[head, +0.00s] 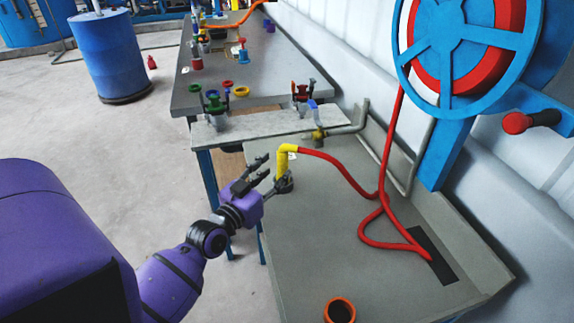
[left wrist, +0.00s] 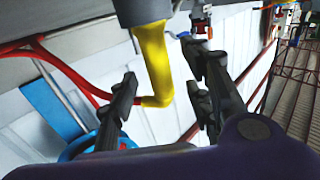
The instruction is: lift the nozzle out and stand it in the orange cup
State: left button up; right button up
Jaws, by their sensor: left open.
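The yellow nozzle (head: 284,168) stands upright in a dark round holder (head: 284,185) on the grey bench, its bent top joined to a red hose (head: 340,170). My left gripper (head: 267,174) is open, just left of the nozzle in the head view. In the left wrist view the nozzle (left wrist: 153,60) shows between the spread fingers (left wrist: 165,92), with the grey holder (left wrist: 143,10) at the top edge. I cannot tell whether any finger touches it. The orange cup (head: 340,311) stands at the bench's near edge, partly cut off by the frame. My right gripper is not in view.
The red hose loops across the bench and up to a large blue wheel (head: 468,45) at the right. A raised grey shelf (head: 250,127) with valves lies behind the nozzle. The bench (head: 310,250) between nozzle and cup is clear. A blue barrel (head: 107,55) stands far left.

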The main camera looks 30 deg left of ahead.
aim_at(279, 168)
pick_arm(q)
jog(key=w, duration=0.4)
jog(key=shift+w+f, duration=0.2)
jog(key=shift+w, duration=0.05)
jog(key=shift+c, duration=0.3)
grip_shut()
